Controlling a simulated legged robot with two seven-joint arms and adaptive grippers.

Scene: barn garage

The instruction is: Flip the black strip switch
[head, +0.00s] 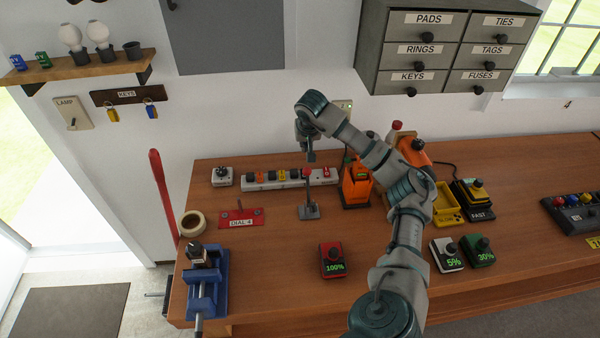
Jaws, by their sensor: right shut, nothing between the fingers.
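A white power strip (262,182) lies at the back of the wooden workbench, with a row of small coloured switches and a red one near its right end. Dark patches show among the switches, but they are too small to tell which is the black switch or which way it is set. My right gripper (311,159) is shut and empty, pointing down just above the right part of the strip. I cannot tell whether it touches the strip. My left gripper is not in view.
A small grey stand (309,212) with an upright post stands in front of the strip. An orange device (356,185) is to its right. A red DIAL 4 plate (240,217), tape roll (193,223) and blue vise (207,290) are to the left. A red 100% box (332,261) is nearer.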

